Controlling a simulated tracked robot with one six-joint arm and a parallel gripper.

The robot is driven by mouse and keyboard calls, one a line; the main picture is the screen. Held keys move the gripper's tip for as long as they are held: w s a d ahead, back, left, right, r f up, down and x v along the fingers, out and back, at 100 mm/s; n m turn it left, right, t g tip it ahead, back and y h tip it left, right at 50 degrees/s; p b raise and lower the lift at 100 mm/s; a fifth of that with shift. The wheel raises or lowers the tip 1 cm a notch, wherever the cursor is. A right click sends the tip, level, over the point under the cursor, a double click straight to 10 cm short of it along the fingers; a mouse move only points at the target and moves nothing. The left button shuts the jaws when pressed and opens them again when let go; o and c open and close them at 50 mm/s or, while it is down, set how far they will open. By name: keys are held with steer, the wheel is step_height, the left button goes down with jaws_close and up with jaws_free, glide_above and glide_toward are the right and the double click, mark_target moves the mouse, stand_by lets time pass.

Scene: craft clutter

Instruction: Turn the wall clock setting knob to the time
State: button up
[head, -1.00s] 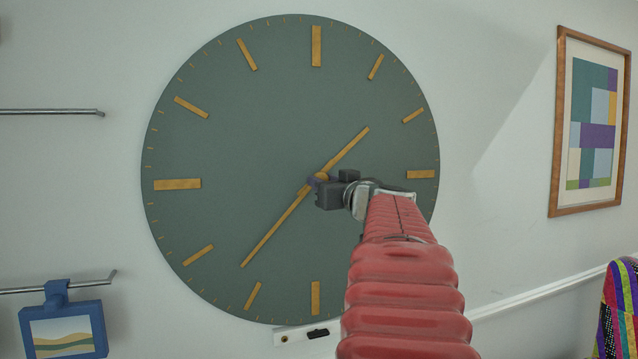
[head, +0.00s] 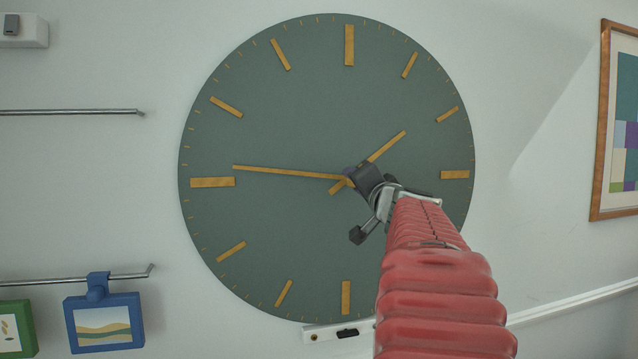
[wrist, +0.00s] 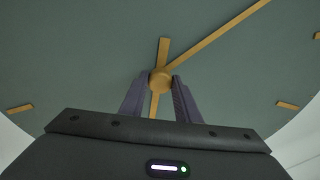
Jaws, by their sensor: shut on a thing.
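The wall clock (head: 265,120) has a round dark green face with gold bar markers. Its long gold hand (head: 290,172) points left, just above the 9 o'clock bar. Its short gold hand (head: 388,147) points up-right, between the 1 and 2 o'clock bars. A round gold knob (wrist: 160,80) sits at the clock's centre in the wrist view. My gripper (head: 352,177) is at the centre in the head view, rolled over, and hides the knob there. In the wrist view my gripper (wrist: 157,80) has its two dark fingers shut on the knob, one on each side.
A blue-framed picture (head: 104,322) hangs from a metal rod (head: 60,282) at lower left, beside a green one (head: 14,328). Another rod (head: 70,112) is above. A wood-framed picture (head: 603,130) hangs at right. A white strip (head: 322,336) is below the clock.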

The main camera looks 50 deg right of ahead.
steer(key=m, duration=0.7)
steer(key=shift+w+f+g, duration=0.1)
steer(key=shift+f+g, duration=0.25)
steer(key=shift+g, duration=0.05)
steer(key=shift+d, duration=0.1)
steer(key=o, duration=1)
steer(key=shift+r, duration=0.2)
steer(key=shift+o, duration=0.2)
steer(key=shift+r, duration=0.1)
